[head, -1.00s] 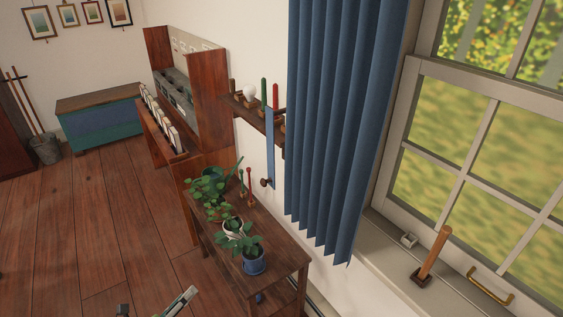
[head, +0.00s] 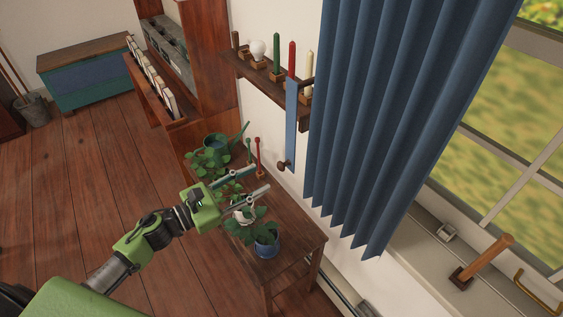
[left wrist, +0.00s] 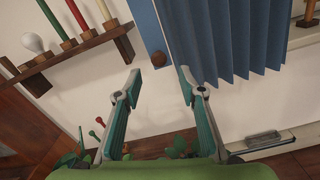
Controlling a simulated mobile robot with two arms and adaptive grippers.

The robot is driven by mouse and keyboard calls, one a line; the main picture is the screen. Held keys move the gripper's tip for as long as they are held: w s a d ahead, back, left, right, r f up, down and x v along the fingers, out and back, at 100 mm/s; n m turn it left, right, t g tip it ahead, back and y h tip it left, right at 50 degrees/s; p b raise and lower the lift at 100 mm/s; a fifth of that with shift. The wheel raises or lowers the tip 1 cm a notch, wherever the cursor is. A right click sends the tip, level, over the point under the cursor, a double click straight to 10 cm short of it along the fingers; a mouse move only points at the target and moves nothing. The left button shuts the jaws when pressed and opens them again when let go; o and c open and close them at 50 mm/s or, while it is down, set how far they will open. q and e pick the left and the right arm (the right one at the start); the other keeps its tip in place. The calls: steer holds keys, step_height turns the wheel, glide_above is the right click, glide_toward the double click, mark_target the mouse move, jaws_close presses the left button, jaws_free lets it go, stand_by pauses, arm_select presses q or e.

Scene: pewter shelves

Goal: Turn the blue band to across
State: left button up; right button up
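The blue band (head: 291,125) is a narrow strip hanging upright against the wall, just left of the blue curtain (head: 375,120). A dark round knob (head: 283,166) sits at its lower end. In the left wrist view the band (left wrist: 145,25) shows at the top, with the knob (left wrist: 157,60) below it. My left gripper (head: 260,179) is open and empty, above the plant table, short of the knob and band. Its fingers (left wrist: 160,78) stand apart below the knob in the left wrist view. My right gripper is not in view.
A wall shelf (head: 250,72) with candles and a bulb is fixed beside the band. Below, a wooden table (head: 300,238) carries potted plants and two small pins, one red (head: 258,157). The window sill (head: 400,255) with a wooden handle (head: 485,260) is at right.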

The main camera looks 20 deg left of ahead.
mark_target(278, 168)
arm_select(q)
steer(key=p+x, duration=0.2)
steer(key=x, duration=0.6)
steer(key=shift+w, duration=0.2)
steer(key=shift+w+d, duration=0.1)
steer(key=shift+w, duration=0.1)
steer(key=shift+d, duration=0.1)
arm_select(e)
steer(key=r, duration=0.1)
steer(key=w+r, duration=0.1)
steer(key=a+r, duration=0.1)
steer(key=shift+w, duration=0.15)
arm_select(q)
steer(key=shift+c, duration=0.4)
jaws_close()
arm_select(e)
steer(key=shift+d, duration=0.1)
